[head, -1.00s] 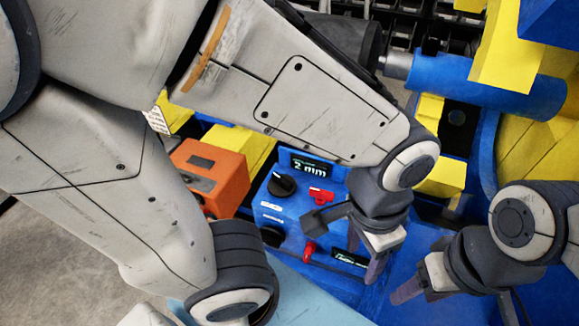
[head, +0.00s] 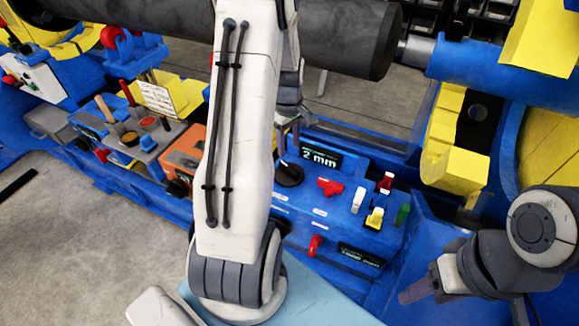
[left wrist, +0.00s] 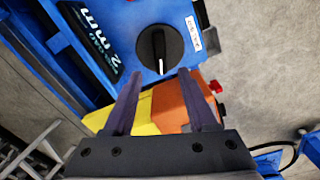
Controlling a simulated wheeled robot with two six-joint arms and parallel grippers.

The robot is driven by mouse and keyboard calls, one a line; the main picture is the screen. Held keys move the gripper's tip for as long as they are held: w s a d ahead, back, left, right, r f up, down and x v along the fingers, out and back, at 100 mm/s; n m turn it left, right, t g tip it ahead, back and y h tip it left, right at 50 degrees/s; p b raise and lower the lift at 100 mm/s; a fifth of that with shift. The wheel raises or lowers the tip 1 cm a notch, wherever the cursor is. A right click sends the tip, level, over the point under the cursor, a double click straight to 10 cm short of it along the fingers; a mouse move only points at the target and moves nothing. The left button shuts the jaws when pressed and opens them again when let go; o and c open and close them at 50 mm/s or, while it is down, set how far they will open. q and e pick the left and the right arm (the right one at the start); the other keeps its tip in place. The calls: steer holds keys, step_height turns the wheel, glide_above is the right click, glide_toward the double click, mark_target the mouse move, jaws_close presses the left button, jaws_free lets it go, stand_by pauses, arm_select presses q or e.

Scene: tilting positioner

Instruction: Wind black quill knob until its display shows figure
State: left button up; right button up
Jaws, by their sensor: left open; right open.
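The black knob (head: 289,174) sits on the blue control panel, partly hidden by my left arm. In the left wrist view the black knob (left wrist: 160,48) shows whole, with a white pointer line. The display (head: 320,157) beside it reads "2 mm"; the display also shows in the left wrist view (left wrist: 98,38). My left gripper (head: 288,136) is open and empty. In the left wrist view its fingertips (left wrist: 160,76) are spread below the knob, and the knob is not between them. My right gripper (head: 420,287) is open and empty at the right, clear of the panel.
The panel also carries a red knob (head: 330,187), several coloured switches (head: 376,215), a red lever (head: 315,245) and a lower display (head: 360,256). An orange box (head: 184,153) stands left of the panel. A grey box with levers (head: 145,135) lies further left.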

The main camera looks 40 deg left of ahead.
mark_target(289, 167)
arm_select(q)
step_height(289, 167, down, 10)
steer(key=shift+d+r, duration=0.1)
steer(key=shift+r, duration=0.1)
jaws_close()
